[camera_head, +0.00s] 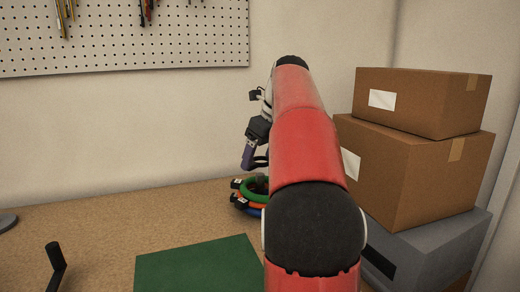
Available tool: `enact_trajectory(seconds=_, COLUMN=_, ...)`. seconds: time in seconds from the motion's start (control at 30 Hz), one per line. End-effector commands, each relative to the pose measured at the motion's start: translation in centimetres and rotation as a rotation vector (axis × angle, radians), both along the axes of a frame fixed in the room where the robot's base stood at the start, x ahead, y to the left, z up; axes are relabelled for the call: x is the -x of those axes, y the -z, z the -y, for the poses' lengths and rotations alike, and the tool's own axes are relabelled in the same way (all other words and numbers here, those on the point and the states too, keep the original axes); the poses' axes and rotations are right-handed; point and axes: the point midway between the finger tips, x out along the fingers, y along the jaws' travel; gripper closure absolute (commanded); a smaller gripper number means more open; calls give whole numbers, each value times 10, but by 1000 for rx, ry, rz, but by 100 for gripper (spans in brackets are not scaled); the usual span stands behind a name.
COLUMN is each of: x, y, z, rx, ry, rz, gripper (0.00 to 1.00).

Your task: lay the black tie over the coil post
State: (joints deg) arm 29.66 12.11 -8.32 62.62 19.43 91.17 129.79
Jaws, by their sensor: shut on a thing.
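My gripper (254,161) is seen partly, left of my red arm, pointing down above a stack of coils. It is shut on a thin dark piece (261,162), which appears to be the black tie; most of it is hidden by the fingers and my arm. The coils, green (254,188), orange (247,199) and blue (252,206), lie on the bench below, with black clips on their left side. A coil post cannot be made out clearly; the middle and right of the stack are hidden by my arm.
The wooden bench (100,225) is mostly clear at left. A green mat (200,267) lies at the front. A black bent handle (56,263) stands at front left. Cardboard boxes (415,165) on a grey case (430,245) crowd the right. A pegboard (120,40) hangs behind.

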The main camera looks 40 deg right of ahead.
Motion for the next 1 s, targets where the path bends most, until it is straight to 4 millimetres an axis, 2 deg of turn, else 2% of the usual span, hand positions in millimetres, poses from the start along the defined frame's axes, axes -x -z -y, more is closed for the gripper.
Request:
enact_trajectory(seconds=0.03, x=0, y=8, z=0, rx=0, ry=0, rz=0, gripper=52)
enact_trajectory(seconds=0.5, x=0, y=42, z=0, rx=0, ry=-1, rz=0, gripper=52)
enact_trajectory(seconds=0.7, x=0, y=49, z=0, rx=-1, ry=0, rz=0, gripper=52)
enact_trajectory(seconds=1.0, x=0, y=51, z=0, rx=0, ry=0, rz=0, gripper=52)
